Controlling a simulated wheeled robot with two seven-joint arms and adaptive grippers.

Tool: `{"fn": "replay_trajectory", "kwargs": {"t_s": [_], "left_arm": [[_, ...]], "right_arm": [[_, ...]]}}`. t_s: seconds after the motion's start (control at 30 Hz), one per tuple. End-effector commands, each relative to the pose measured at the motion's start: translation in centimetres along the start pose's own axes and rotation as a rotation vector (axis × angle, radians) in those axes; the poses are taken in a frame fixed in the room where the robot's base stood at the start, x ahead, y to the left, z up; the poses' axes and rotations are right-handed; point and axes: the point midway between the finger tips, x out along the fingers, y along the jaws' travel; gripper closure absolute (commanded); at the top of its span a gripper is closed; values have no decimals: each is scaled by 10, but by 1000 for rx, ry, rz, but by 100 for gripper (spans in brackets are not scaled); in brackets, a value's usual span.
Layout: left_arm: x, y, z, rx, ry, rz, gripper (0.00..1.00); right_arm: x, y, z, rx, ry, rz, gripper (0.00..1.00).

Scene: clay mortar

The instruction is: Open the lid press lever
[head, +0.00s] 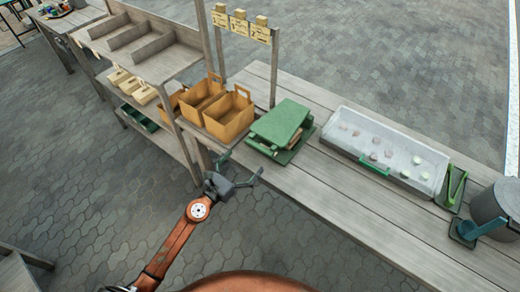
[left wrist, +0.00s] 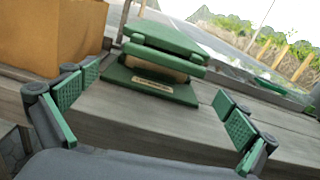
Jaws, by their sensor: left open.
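A green press (head: 280,126) stands on the wooden table, with a flat top plate over a wider green base. In the left wrist view the press (left wrist: 160,62) sits ahead, its rounded front bar above a tan middle and a labelled base. The top plate looks lowered over the middle. I cannot tell which part is the lever. My left gripper (head: 242,168) is open and empty at the table's front edge, short of the press and apart from it. Its spread green-padded fingers (left wrist: 156,98) frame the near table top. My right gripper is not in view.
Orange boxes (head: 229,115) stand left of the press, near my left gripper. A clear-lidded case (head: 385,150) with several round pieces lies to the right. Beyond it are a green stand (head: 452,188) and a grey pot (head: 493,205). The table front right of the press is clear.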

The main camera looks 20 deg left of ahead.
Motion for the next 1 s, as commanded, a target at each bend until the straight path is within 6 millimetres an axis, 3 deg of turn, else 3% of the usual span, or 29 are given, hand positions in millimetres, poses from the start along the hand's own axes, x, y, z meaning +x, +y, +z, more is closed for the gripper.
{"fn": "replay_trajectory", "kwargs": {"t_s": [0.17, 0.6, 1.0], "left_arm": [[13, -7, 12, 73, -18, -13, 0], [73, -7, 11, 64, -16, -11, 0], [79, -7, 10, 65, -14, -11, 2]], "right_arm": [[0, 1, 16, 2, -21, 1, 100], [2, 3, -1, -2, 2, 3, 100], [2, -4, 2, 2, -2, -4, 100]]}}
